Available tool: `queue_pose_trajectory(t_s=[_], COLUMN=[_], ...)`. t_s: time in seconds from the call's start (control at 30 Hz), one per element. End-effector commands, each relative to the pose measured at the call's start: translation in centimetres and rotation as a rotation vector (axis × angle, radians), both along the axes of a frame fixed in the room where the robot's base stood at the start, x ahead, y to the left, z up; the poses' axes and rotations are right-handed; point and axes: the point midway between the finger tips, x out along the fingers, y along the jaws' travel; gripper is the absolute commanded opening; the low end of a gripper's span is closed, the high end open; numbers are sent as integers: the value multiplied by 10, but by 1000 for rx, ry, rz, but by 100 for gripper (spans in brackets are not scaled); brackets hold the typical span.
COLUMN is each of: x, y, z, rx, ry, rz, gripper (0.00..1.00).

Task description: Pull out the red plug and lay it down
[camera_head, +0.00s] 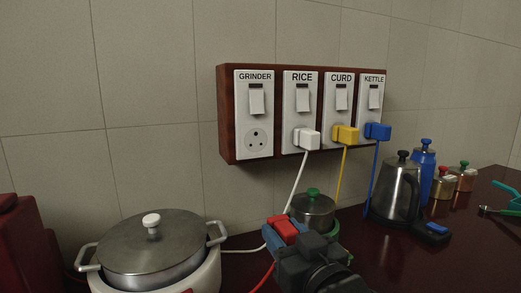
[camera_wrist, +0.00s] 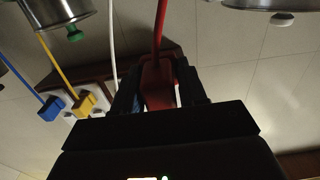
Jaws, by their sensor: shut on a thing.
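The red plug (camera_head: 281,230) is held in my gripper (camera_head: 287,238), low in front of the wall and above the counter. It also shows between the dark fingers in the wrist view (camera_wrist: 157,88), with its red cord (camera_wrist: 160,25) running away from it. In the head view the red cord (camera_head: 263,279) hangs down to the left of my gripper. The GRINDER socket (camera_head: 256,139) on the switch board is empty. My gripper is shut on the plug, apart from the board. Whether the plug touches anything below is hidden.
White (camera_head: 308,139), yellow (camera_head: 346,135) and blue (camera_head: 378,131) plugs sit in the other sockets, their cords hanging down. A large lidded pot (camera_head: 150,262) stands left. A green-knobbed pot (camera_head: 313,211), kettle (camera_head: 396,190) and blue bottle (camera_head: 424,169) stand behind and right.

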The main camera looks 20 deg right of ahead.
Motion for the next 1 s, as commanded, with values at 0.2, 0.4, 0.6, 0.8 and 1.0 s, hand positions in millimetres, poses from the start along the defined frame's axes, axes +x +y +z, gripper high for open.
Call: queue_pose_trajectory(t_s=[0.2, 0.4, 0.6, 0.8, 1.0], x=[-6, -11, -16, -21, -25], y=[1, 2, 3, 3, 4], z=[-12, -22, -31, -41, -50], rx=[0, 0, -1, -1, -1], ry=[0, 0, -1, 1, 0], rz=[0, 0, 0, 0, 0], gripper=[0, 0, 0, 0, 0])
